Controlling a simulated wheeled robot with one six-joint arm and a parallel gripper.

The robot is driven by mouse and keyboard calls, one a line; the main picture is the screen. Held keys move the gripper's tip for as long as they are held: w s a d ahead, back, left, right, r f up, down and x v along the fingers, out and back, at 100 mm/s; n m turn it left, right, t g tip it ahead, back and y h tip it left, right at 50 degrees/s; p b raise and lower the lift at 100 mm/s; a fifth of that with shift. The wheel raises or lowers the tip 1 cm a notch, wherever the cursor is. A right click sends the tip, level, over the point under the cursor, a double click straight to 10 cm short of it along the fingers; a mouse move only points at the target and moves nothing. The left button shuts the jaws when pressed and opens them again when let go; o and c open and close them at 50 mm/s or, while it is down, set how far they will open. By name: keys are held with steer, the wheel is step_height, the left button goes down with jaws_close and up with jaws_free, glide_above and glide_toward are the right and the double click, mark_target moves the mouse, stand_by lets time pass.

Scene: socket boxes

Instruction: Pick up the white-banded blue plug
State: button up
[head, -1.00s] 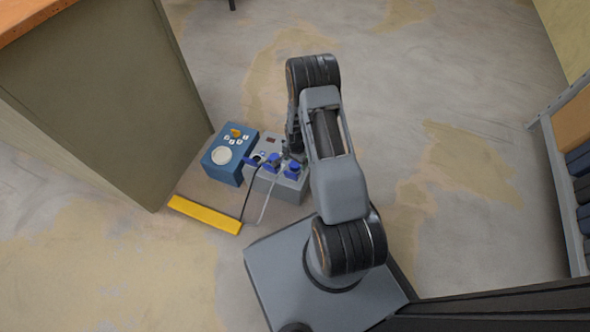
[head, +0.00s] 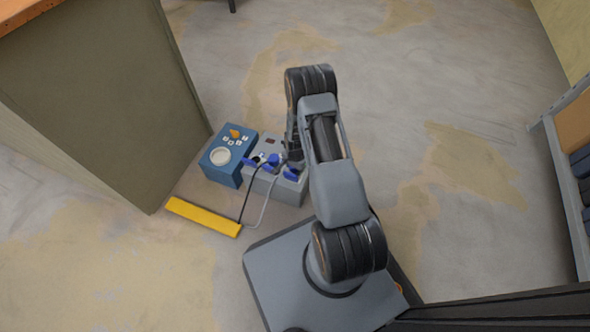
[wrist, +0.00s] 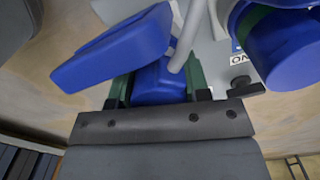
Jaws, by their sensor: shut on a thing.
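My gripper (wrist: 158,88) is shut on a blue plug (wrist: 160,82), held between its green-sided fingers. A grey cable (wrist: 186,38) runs up from this plug. No white band shows on the part in sight, so I cannot tell its band colour. In the head view my arm hides most of the gripper and the held plug. A second blue plug (wrist: 290,50) with a green band stands to the right in the wrist view. The grey socket box (head: 288,190) is on the floor below the gripper.
A blue lid-like flap (wrist: 115,48) is close to the left finger. A blue box (head: 222,158) with a round pale disc and an orange knob adjoins the socket box. A yellow bar (head: 203,216) lies in front.

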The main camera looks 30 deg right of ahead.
steer(key=shift+c, duration=1.3)
steer(key=shift+r+p, duration=0.5)
steer(key=shift+r, duration=0.2)
step_height(320, 180, up, 3)
steer(key=shift+f+p, duration=0.2)
steer(key=shift+p, duration=0.7)
steer(key=s+d+r+p, duration=0.5)
steer(key=s+r, duration=0.4)
steer(key=s, duration=0.3)
steer(key=shift+s+d+p, duration=0.25)
steer(key=shift+d+p, duration=0.05)
steer(key=shift+d, duration=0.35)
